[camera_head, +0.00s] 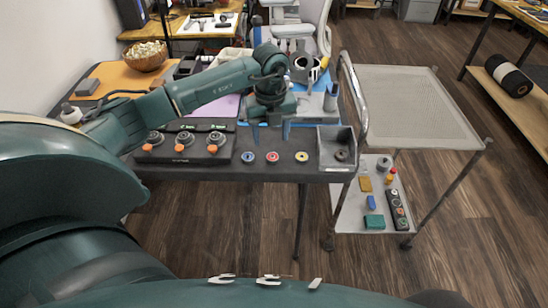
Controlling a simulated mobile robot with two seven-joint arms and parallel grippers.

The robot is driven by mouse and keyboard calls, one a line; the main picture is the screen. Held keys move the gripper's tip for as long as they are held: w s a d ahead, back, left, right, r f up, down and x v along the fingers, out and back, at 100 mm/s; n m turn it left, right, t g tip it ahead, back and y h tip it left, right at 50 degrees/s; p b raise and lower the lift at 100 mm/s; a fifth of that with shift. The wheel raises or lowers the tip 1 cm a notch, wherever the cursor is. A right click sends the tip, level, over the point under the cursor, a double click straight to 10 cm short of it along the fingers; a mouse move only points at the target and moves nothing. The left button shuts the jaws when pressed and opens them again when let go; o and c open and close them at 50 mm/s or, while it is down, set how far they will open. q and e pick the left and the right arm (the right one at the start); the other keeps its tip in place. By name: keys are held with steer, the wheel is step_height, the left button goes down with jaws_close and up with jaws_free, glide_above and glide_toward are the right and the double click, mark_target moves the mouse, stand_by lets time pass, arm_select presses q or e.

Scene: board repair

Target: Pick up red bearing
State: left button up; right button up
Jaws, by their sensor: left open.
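The red bearing (272,157) lies flat on the dark table near its front edge. A blue bearing (247,157) lies to its left and a yellow bearing (301,157) to its right. My left gripper (271,132) points down with its fingers apart and nothing between them. It shows just above the red bearing in the picture, apart from it; the exact height is hard to tell. My right gripper is not in view.
A black board (178,163) with several round parts and orange knobs lies left of the bearings. A grey open bin (322,155) holding a dark ring stands at the right table end. A metal cart (400,90) stands to the right. A wooden bowl (146,58) sits behind.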

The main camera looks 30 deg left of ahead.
mark_target(272, 155)
arm_select(q)
steer(key=shift+d+f, duration=0.15)
steer(key=shift+f, duration=3)
steer(key=shift+c, duration=0.2)
steer(key=c, duration=1)
steer(key=shift+r, duration=0.1)
